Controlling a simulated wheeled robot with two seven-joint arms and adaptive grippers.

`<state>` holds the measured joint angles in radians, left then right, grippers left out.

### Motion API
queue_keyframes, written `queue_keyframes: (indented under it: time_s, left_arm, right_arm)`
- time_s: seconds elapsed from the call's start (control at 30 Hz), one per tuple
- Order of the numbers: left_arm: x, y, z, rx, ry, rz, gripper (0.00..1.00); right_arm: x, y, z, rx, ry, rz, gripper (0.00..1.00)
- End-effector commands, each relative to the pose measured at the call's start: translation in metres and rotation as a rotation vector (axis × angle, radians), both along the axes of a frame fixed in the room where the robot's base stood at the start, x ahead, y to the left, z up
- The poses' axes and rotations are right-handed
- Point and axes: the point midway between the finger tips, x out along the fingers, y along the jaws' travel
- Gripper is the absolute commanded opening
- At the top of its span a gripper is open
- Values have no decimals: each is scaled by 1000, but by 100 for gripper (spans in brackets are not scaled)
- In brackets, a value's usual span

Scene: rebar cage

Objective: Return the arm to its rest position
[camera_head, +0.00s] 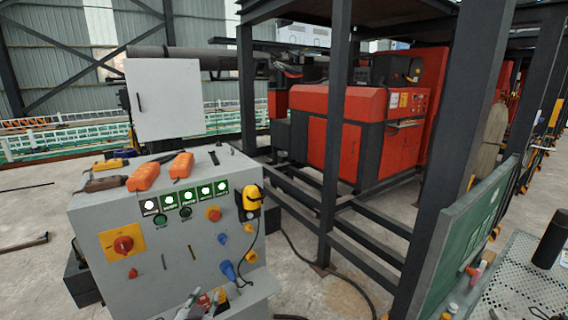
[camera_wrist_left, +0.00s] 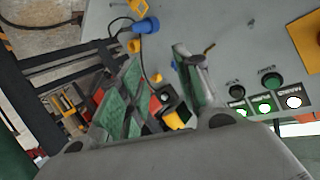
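My left gripper (camera_head: 204,298) shows at the bottom edge of the head view, low in front of the grey control cabinet (camera_head: 150,250). In the left wrist view its two green-padded fingers (camera_wrist_left: 157,62) stand apart with nothing held between them. The cabinet face, with a blue plug (camera_wrist_left: 146,25) and lit push buttons (camera_wrist_left: 264,107), lies beyond the fingers. Most of my left arm is out of the picture. My right gripper is not in view.
Orange remotes (camera_head: 144,176) lie on the cabinet top, and a yellow device (camera_head: 252,196) hangs at its right side with a cable. Dark steel posts (camera_head: 336,130) and a red machine (camera_head: 345,130) stand behind. A green board (camera_head: 465,235) and perforated table (camera_head: 515,280) are at right.

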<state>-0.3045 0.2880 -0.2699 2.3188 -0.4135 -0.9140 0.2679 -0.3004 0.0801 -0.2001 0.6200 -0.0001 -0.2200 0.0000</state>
Motion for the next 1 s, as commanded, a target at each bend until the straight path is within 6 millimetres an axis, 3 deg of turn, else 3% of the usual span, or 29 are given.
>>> queue_keyframes:
  time_s: [0.2, 0.4, 0.6, 1.0]
  left_arm:
    - [-49, 13, -49, -57, 255, 61, 34]
    - [-102, 16, -85, -103, 486, 78, 34]
    - [-142, 14, -104, -137, 646, 70, 34]
    - [-193, 8, -119, -178, 832, 42, 34]
  right_arm:
    - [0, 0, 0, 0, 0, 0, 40]
    - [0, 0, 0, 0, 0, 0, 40]
    - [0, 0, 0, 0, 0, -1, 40]
    - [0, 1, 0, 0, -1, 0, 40]
